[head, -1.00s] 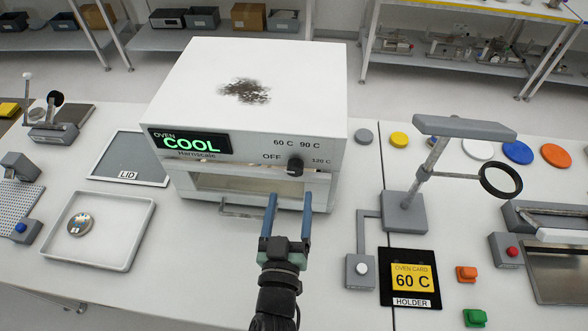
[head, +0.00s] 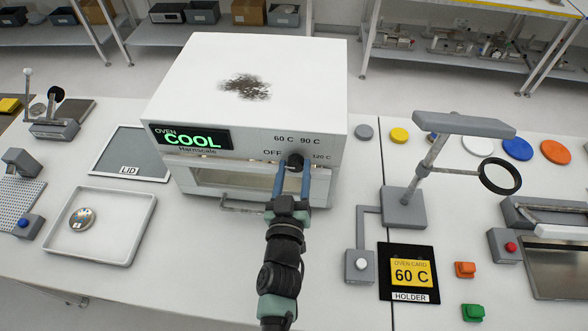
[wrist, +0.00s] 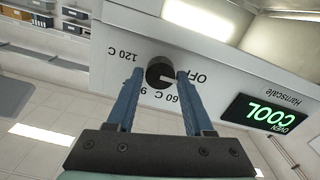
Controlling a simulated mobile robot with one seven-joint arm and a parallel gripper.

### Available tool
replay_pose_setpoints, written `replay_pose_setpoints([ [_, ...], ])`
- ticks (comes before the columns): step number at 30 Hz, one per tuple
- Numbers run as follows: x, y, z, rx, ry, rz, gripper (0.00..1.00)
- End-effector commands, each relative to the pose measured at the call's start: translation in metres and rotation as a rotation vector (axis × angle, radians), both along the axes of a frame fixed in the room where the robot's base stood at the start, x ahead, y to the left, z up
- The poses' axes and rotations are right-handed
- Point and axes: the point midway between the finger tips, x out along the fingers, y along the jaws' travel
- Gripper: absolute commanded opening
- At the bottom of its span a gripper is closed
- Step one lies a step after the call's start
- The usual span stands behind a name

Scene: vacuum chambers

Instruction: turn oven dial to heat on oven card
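The oven (head: 240,85) is a white box with a dark marked patch on top. Its green display (head: 190,140) reads COOL. The black dial (head: 295,161) sits on its front among the labels OFF, 60 C, 90 C and 120 C. In the wrist view, the dial (wrist: 161,73) has a pale mark that seems to face OFF. My gripper (head: 293,172) is at the dial, its blue fingers on either side. In the wrist view, the fingers (wrist: 160,72) stand apart with small gaps beside the dial. The yellow oven card (head: 410,273) reads 60 C in the black holder (head: 408,297).
A grey lamp-like stand with a ring (head: 404,207) stands right of the oven. A white button box (head: 361,265) is in front of it. A tray (head: 103,253) holding a small round part (head: 82,219) and a lid panel (head: 130,153) lie left. The oven's front handle (head: 240,207) juts out below.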

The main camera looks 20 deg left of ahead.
Motion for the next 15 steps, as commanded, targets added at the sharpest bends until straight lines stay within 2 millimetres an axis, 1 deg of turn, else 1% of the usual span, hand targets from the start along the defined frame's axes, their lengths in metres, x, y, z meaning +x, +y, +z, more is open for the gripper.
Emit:
replay_pose_setpoints([
  [1, -0.0001, 0.0000, 0.0000, 0.000, 0.000, 0.000, 0.41],
  [5, -0.0002, -0.0001, 0.0000, 0.000, 0.000, 0.000, 0.18],
  [6, -0.0002, -0.0001, 0.0000, 0.000, 0.000, 0.000, 0.11],
  [8, -0.0002, 0.0000, 0.0000, 0.000, 0.000, 0.000, 0.00],
  [15, -0.0003, -0.0001, -0.0002, 0.008, 0.002, 0.000, 0.00],
])
